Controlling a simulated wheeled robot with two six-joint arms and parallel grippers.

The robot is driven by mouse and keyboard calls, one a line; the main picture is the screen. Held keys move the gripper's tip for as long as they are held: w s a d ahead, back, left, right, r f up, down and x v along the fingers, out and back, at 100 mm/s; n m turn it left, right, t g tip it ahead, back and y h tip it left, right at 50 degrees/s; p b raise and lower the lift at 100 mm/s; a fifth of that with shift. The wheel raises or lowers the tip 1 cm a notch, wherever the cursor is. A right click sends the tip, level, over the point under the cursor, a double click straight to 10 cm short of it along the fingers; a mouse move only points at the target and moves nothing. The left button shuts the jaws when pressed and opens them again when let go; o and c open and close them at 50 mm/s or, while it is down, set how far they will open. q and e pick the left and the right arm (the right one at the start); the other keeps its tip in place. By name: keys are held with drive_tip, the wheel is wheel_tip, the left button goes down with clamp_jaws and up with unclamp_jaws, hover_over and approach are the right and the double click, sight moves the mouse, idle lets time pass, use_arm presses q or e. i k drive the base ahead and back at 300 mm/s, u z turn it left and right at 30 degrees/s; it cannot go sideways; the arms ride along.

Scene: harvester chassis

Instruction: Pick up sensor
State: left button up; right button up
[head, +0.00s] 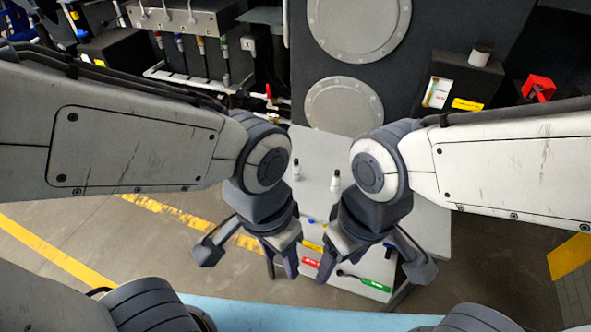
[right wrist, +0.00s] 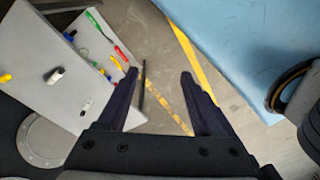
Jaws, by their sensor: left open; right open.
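I cannot tell for sure which item is the sensor. Two small white cylinders with dark parts stand on the grey table (head: 316,147): one at the left (head: 297,170) and one at the right (head: 335,181). In the right wrist view a white and black piece (right wrist: 55,76) shows on the table. My left gripper (head: 281,268) is open and empty, at the near left of the table. My right gripper (head: 330,265) is open and empty, over the near part of the table in the picture; its spread fingers also show in the right wrist view (right wrist: 160,76).
A green-handled tool (head: 368,282), a red item (head: 310,262) and a yellow item (head: 312,246) lie near the table's front. A dark machine wall with round grey plates (head: 343,106) stands behind. A light blue surface (head: 290,312) runs along the bottom.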

sight(296, 164)
drive_tip(key=u, duration=1.65)
drive_tip(key=i, duration=1.1)
drive_tip(key=z, duration=2.7)
